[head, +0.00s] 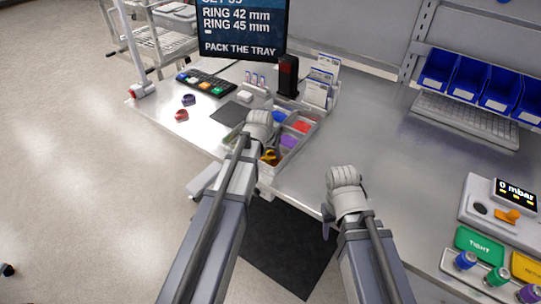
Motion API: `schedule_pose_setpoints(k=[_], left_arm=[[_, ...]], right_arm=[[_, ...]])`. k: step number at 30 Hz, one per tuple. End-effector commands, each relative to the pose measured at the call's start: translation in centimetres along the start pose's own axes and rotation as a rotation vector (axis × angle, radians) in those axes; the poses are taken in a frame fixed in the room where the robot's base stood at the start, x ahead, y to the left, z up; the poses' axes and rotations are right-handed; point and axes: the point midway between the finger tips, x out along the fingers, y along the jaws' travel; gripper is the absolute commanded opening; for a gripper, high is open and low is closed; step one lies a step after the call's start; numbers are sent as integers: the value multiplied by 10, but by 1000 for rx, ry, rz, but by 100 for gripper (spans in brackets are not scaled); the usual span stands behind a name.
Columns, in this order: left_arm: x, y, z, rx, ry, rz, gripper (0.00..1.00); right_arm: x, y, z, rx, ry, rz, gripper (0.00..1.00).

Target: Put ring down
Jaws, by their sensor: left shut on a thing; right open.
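A white tray (297,157) with compartments sits at the table's front edge. Red (300,127) and purple (290,142) pieces lie in it. My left gripper (268,155) points down at the tray's near left part and is shut on a small orange ring (271,158). The wrist hides much of the fingers and ring, so I cannot tell whether the ring touches the tray. My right gripper (327,216) is open at the table's front edge, right of the tray, with its fingers partly hidden. A purple ring (188,100) and a red ring (181,115) lie on the table to the left.
A screen (243,28) and a card holder (320,85) stand behind. A keyboard (465,118) and gauge unit (500,205) are at right. The table's middle is clear.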

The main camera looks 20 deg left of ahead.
Motion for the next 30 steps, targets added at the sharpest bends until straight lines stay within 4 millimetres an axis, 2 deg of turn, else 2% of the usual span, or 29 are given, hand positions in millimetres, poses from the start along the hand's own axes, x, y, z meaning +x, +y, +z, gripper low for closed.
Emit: schedule_pose_setpoints(k=[5,6,14,23,30], left_arm=[[3,0,1,0,0,0,1],[3,0,1,0,0,0,54],[2,0,1,0,0,0,83],[1,0,0,0,0,0,83],[-13,0,-1,0,0,0,83]], right_arm=[[4,0,0,0,0,0,50],[4,0,0,0,0,0,50],[2,0,0,0,0,0,50],[2,0,0,0,0,0,50],[-12,1,1,0,0,0,50]])
